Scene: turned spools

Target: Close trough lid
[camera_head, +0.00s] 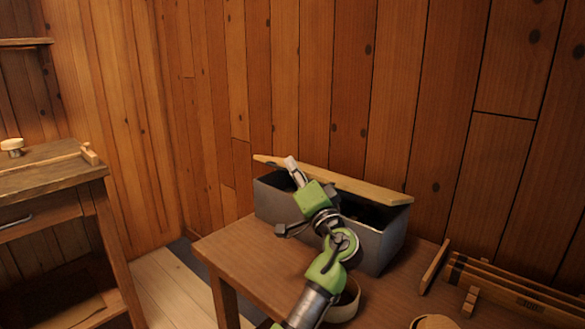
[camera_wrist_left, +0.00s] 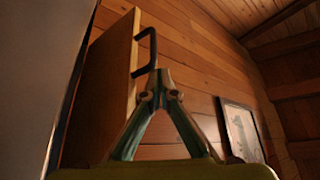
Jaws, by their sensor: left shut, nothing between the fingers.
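The trough (camera_head: 376,243) is a grey metal box on the wooden table against the plank wall. Its wooden lid (camera_head: 370,189) is raised, and a dark gap shows under it at the right. My left gripper (camera_head: 291,166) reaches over the trough's front to the lid, hiding part of both. In the left wrist view its fingers (camera_wrist_left: 157,84) are shut and empty. They are close to the lower end of a black handle (camera_wrist_left: 148,50) on a wooden panel (camera_wrist_left: 106,85), which looks like the lid. I cannot tell whether they touch it. My right gripper is not in view.
A round wooden ring (camera_head: 343,300) stands on the table (camera_head: 235,250) in front of the trough, partly behind my arm. A wooden rack (camera_head: 510,290) lies at the right. A separate workbench (camera_head: 50,165) stands at the left. A framed picture (camera_wrist_left: 241,130) hangs on the wall.

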